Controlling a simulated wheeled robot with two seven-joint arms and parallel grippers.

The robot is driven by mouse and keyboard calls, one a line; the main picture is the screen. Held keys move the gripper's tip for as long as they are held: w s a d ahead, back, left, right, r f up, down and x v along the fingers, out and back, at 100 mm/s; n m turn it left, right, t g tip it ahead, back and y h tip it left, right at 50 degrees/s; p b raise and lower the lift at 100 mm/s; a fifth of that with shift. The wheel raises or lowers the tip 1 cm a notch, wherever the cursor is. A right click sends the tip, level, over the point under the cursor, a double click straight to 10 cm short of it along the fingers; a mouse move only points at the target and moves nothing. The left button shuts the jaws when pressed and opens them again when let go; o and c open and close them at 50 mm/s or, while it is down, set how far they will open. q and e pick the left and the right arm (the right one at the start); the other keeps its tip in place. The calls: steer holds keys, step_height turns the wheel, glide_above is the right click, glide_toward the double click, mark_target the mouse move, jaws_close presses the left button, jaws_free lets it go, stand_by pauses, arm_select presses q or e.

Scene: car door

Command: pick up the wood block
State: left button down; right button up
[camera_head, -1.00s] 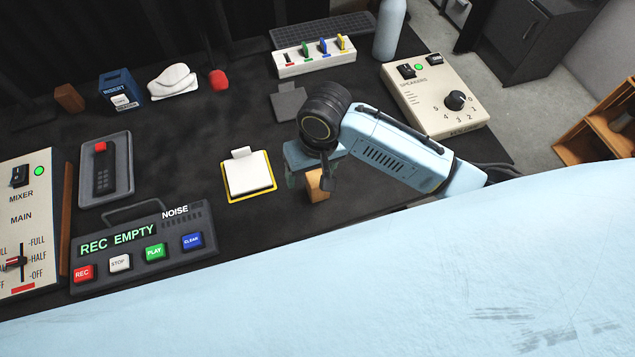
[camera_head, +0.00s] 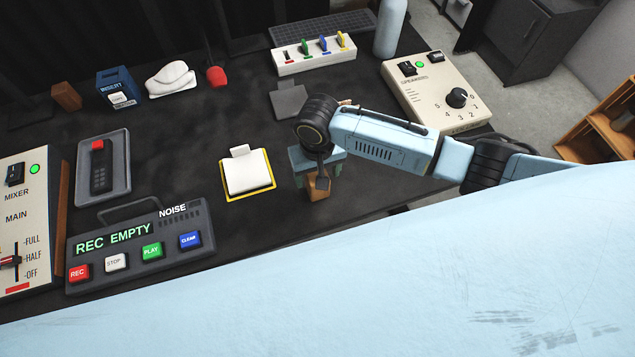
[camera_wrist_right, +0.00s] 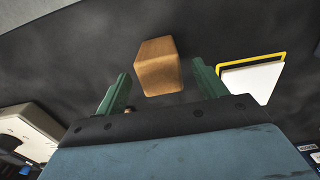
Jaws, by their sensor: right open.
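The wood block (camera_head: 319,190) is a small brown block on the dark table, right of the yellow-edged white pad, partly hidden by my right gripper in the head view. My right gripper (camera_head: 318,179) is directly over it, pointing down. In the right wrist view the wood block (camera_wrist_right: 158,67) shows between and just beyond the two green fingers of my right gripper (camera_wrist_right: 161,80). The fingers are apart, with space on each side of the block. Whether a finger touches it is hard to tell. My left gripper is not in view.
The white pad (camera_head: 248,172) lies close left of the block. A recorder panel (camera_head: 135,245) and a grey tray with a handset (camera_head: 103,170) are further left. A speaker box (camera_head: 435,95) stands back right. Another brown block (camera_head: 66,97) is at the back left.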

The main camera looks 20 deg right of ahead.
step_height(320, 180, down, 4)
steer(key=shift+f+b, duration=0.1)
steer(key=shift+b, duration=0.3)
steer(key=c, duration=1.1)
